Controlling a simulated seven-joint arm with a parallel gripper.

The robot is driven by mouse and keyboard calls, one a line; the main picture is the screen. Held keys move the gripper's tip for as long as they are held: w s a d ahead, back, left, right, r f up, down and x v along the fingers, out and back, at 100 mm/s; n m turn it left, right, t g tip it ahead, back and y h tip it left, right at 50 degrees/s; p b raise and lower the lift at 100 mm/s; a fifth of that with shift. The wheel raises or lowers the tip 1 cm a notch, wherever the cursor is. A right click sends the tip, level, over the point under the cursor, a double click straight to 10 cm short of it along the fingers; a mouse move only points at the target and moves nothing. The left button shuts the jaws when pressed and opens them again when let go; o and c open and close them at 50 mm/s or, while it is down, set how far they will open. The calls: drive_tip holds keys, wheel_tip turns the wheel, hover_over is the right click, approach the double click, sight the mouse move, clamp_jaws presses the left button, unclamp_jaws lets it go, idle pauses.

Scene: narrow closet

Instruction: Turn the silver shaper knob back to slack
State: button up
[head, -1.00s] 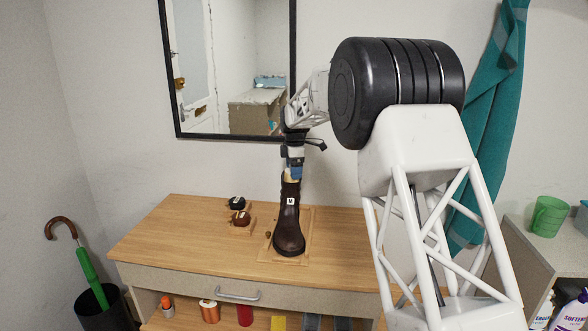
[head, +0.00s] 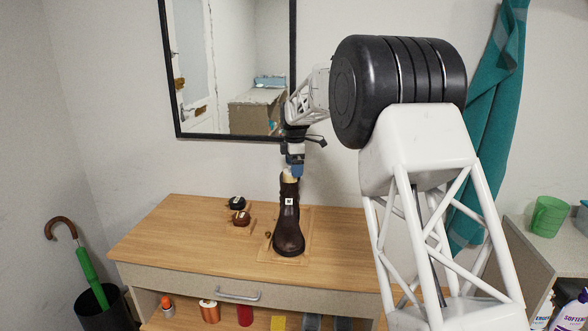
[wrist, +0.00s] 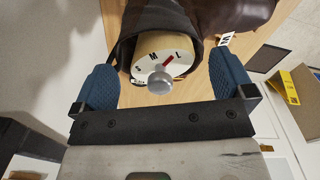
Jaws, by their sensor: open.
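The silver shaper knob (wrist: 160,83) stands on a pale round dial (wrist: 150,60) marked S, M and L. The dial's red mark points between M and L. The shaper sits in the top of a dark brown boot (head: 288,225), upright on the dresser; the boot's rim shows around it in the wrist view (wrist: 125,50). My gripper (head: 292,172) is above the boot top. In the wrist view my gripper (wrist: 163,75) is open, a blue finger on either side of the knob, both apart from it. The head view does not show the knob clearly.
The boot stands on a wooden board (head: 305,225) on the dresser top (head: 180,235). Two small tins, dark (head: 237,203) and brown (head: 241,218), are left of it. A framed mirror (head: 230,80) hangs behind. A teal towel (head: 487,130) hangs at right.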

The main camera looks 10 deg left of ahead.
drive_tip(key=shift+r, duration=2.9)
drive_tip(key=shift+s, duration=0.1)
drive_tip(key=shift+s+d+r, duration=0.1)
drive_tip(key=shift+d+r, duration=0.1)
drive_tip(key=s+d+r+m, duration=0.35)
drive_tip(key=s+d, duration=0.35)
drive_tip(key=s, duration=0.3)
drive_tip(key=s+d+r+m+t, duration=0.15)
drive_tip(key=s+d+m, duration=0.25)
drive_tip(key=s+d, duration=0.5)
drive_tip(key=s+d+r+m, duration=0.35)
drive_tip(key=s+d, duration=0.25)
drive_tip(key=s, duration=0.5)
drive_tip(key=s+d+f+m, duration=0.3)
drive_tip(key=s+f, duration=0.1)
drive_tip(key=s, duration=0.7)
drive_tip(key=s+d+f+m, duration=0.4)
drive_tip(key=s, duration=0.8)
drive_tip(key=s+d+f+m, duration=0.4)
drive_tip(key=s, duration=0.7)
drive_tip(key=shift+s+f+t, duration=0.35)
drive_tip(key=shift+t, duration=0.1)
